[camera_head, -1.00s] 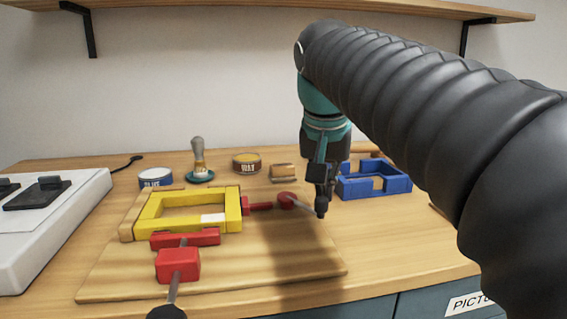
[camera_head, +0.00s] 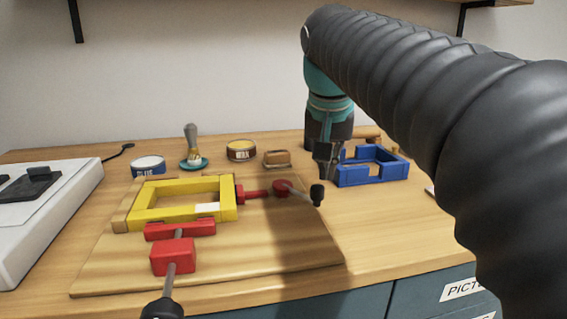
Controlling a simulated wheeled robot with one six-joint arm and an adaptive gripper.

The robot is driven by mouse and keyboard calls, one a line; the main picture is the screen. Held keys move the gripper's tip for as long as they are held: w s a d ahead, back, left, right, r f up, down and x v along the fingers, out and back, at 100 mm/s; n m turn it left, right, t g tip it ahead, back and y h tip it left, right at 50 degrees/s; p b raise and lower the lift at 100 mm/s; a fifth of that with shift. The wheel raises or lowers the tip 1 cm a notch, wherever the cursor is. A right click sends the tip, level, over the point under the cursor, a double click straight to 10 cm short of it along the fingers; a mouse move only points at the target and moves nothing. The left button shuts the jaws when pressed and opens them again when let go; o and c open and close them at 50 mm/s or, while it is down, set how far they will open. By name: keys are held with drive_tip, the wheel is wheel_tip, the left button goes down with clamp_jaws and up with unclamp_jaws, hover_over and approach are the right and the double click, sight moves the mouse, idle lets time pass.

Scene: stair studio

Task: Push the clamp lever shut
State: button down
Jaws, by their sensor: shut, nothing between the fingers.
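A yellow frame (camera_head: 150,202) lies on a wooden board (camera_head: 250,255), with two red toggle clamps against it. The right clamp (camera_head: 282,187) has its pad by the frame's right side. Its lever (camera_head: 299,191) points right and ends in a black knob (camera_head: 317,195). The front clamp (camera_head: 173,257) has a red bar (camera_head: 180,231) by the frame's near side. Its lever (camera_head: 171,282) points toward me and ends in a black knob (camera_head: 162,309). My gripper (camera_head: 326,172) is shut and empty, pointing down just behind the right clamp's knob. Whether it touches the knob cannot be told.
A blue frame (camera_head: 372,180) lies close right of my gripper. A blue-labelled tin (camera_head: 148,167), a brush on a teal dish (camera_head: 193,163), a wax tin (camera_head: 241,151) and a brown block (camera_head: 277,158) stand behind. A white case (camera_head: 60,225) is at left.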

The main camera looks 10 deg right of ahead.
drive_tip(key=v, duration=1)
drive_tip(key=shift+w+a, duration=0.25)
drive_tip(key=shift+w, duration=0.1)
